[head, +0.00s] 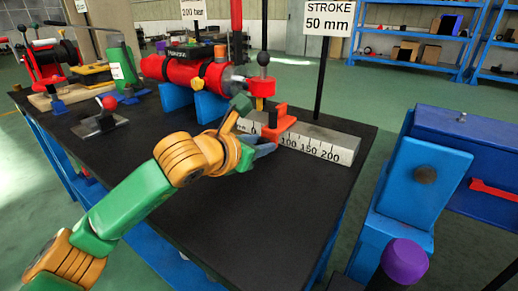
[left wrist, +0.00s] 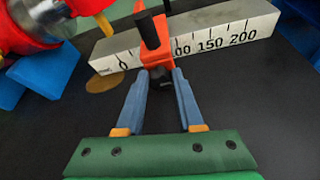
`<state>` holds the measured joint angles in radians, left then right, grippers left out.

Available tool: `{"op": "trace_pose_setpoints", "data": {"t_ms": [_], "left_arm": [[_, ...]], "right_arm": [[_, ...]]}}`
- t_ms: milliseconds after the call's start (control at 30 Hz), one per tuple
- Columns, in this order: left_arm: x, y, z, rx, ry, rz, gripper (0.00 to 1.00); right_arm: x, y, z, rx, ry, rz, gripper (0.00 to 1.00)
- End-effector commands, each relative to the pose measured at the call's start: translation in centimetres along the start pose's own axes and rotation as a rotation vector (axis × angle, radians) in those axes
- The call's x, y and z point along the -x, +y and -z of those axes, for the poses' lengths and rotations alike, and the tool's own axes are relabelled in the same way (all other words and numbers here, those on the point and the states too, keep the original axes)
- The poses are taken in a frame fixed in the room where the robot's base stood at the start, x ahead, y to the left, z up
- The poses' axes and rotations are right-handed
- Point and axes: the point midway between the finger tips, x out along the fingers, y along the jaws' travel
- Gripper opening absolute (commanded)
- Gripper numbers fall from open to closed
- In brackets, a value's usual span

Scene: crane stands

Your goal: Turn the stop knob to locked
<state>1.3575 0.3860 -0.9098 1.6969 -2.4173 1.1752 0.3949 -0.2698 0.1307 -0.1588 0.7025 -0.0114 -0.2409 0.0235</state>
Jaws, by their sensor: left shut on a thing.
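The orange stop (head: 279,122) sits on the pale scale bar (head: 331,149), between the 0 mark and the 100 mark. It also shows in the left wrist view (left wrist: 156,53), with a black upright post on it. The dark stop knob (left wrist: 161,80) is on the stop's near face. My left gripper (head: 262,148) is at the front of the stop. In the left wrist view its blue fingers (left wrist: 163,74) are shut on the knob, one on each side. The fingers hide part of the knob, and I cannot read its turn angle. My right gripper is not in view.
A sign (head: 328,17) reads "STROKE 50 mm". A red cylinder (head: 182,71) on blue blocks (head: 176,97) stands left of the bar. A blue vise-like fixture with a purple ball (head: 404,262) is at the right. The black table's front (head: 270,215) is clear.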

Motion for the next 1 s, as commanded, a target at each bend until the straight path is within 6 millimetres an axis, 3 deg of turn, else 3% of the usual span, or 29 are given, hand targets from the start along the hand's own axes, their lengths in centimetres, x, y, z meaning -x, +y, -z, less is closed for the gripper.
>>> {"op": "trace_pose_setpoints", "data": {"t_ms": [467,500,533,833,1000], "left_arm": [[0.0,0.0,0.1,-0.012,0.002,-0.004,0.00],[0.0,0.0,0.1,-0.012,0.002,-0.004,0.41],[0.0,0.0,0.1,-0.012,0.002,-0.004,0.49],[0.1,0.0,0.0,-0.012,0.000,-0.004,0.49],[3.2,0.0,0.1,-0.014,-0.002,-0.005,0.49]], "right_arm": [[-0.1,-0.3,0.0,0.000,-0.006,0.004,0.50],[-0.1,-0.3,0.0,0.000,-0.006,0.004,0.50],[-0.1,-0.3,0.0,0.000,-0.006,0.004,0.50],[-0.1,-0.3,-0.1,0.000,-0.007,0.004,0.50],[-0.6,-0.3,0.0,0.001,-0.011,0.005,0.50]]}}
